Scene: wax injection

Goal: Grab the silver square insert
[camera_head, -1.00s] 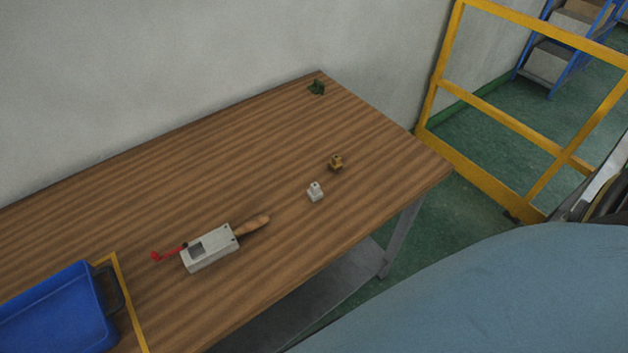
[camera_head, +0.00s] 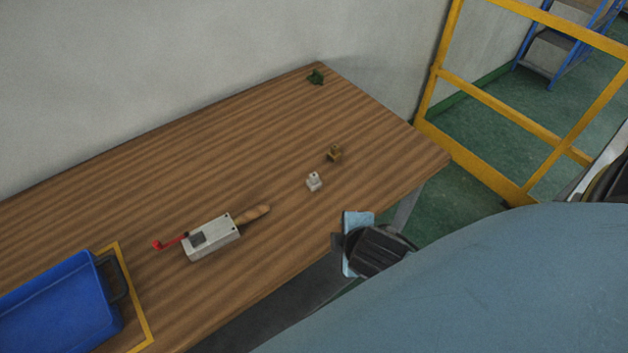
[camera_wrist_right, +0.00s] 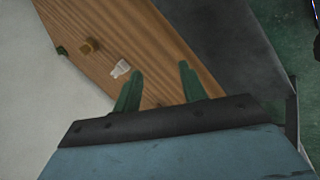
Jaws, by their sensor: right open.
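The silver square insert (camera_head: 314,181) is a small pale block with a knob on top. It sits upright on the wooden table (camera_head: 180,170) near the right end. It also shows in the right wrist view (camera_wrist_right: 120,69), left of the fingers. My right gripper (camera_wrist_right: 162,72) is open and empty, with two green fingers apart. In the head view only part of my right gripper (camera_head: 358,243) shows at the table's front edge, below and right of the insert and apart from it. My left gripper is not in view.
A brass insert (camera_head: 335,154) stands just behind the silver one, and a green piece (camera_head: 316,77) lies at the far corner. A grey metal mold with a wooden handle (camera_head: 211,238) and red lever lies left. A blue tray (camera_head: 58,305) is at the left front.

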